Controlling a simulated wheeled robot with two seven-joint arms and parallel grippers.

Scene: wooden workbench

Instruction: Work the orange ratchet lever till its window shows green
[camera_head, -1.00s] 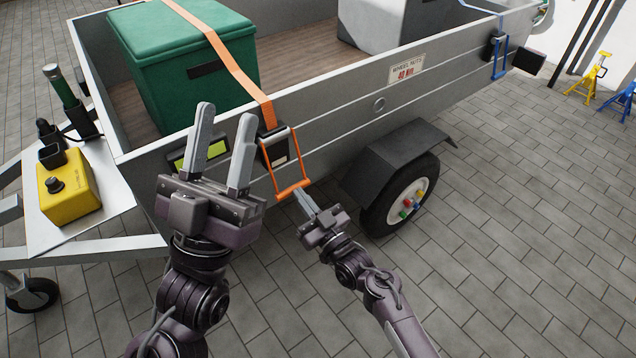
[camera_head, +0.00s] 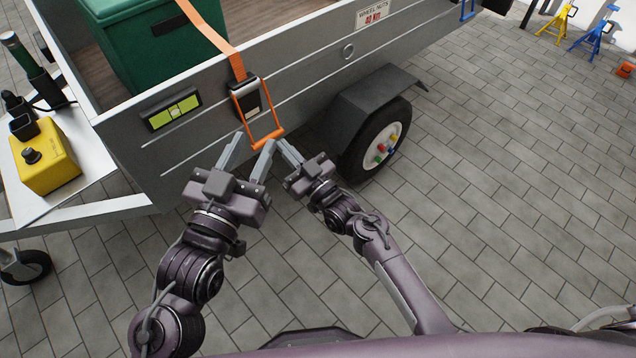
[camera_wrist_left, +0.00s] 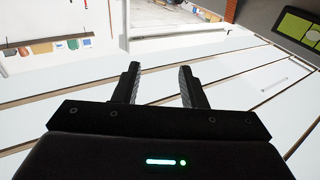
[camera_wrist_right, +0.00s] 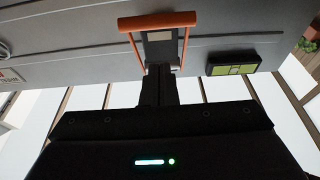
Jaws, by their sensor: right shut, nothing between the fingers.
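The orange ratchet lever (camera_head: 266,141) hangs down from the ratchet body (camera_head: 249,98) on the trailer's grey side, with its crossbar lowest; it also shows in the right wrist view (camera_wrist_right: 157,21). The ratchet's window (camera_head: 253,105) looks pale beige, not green. An orange strap (camera_head: 213,35) runs up from the ratchet over the green box. My right gripper (camera_head: 283,145) is shut and empty, its tips close to the crossbar; contact cannot be told. My left gripper (camera_head: 251,143) is open and empty, its fingertips near the crossbar's lower left.
A green-yellow level (camera_head: 172,111) is on the trailer side (camera_head: 300,70) left of the ratchet. The fender (camera_head: 372,98) and wheel (camera_head: 388,148) stand close on the right. A yellow control box (camera_head: 45,165) sits on the drawbar plate. The paved floor (camera_head: 500,180) is open.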

